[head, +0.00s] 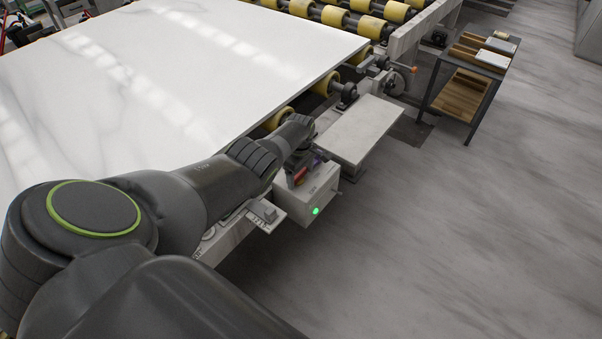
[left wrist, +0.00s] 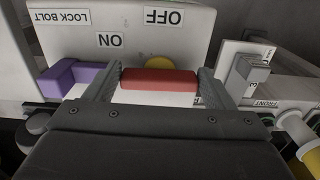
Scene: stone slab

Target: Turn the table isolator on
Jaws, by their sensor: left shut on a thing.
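The table isolator is a light grey box (head: 318,188) at the slab table's edge, with a green lamp (head: 316,211) lit on its front. Its red handle (left wrist: 159,80) lies crosswise in the left wrist view, in front of a yellow round part (left wrist: 160,62). The OFF label (left wrist: 164,17) and ON label (left wrist: 110,40) show upside down behind it. My left gripper (left wrist: 158,86) is shut on the red handle, one finger at each end. A purple lock bolt (left wrist: 75,76) sits to the left, below its LOCK BOLT label. My right gripper is not in view.
A large white slab (head: 150,80) lies on the table beside my left arm. A grey lever on a bracket (head: 265,213) stands close to the box. A flat pale cover (head: 360,130) is just behind it. A small cart (head: 470,75) stands far right; floor on the right is clear.

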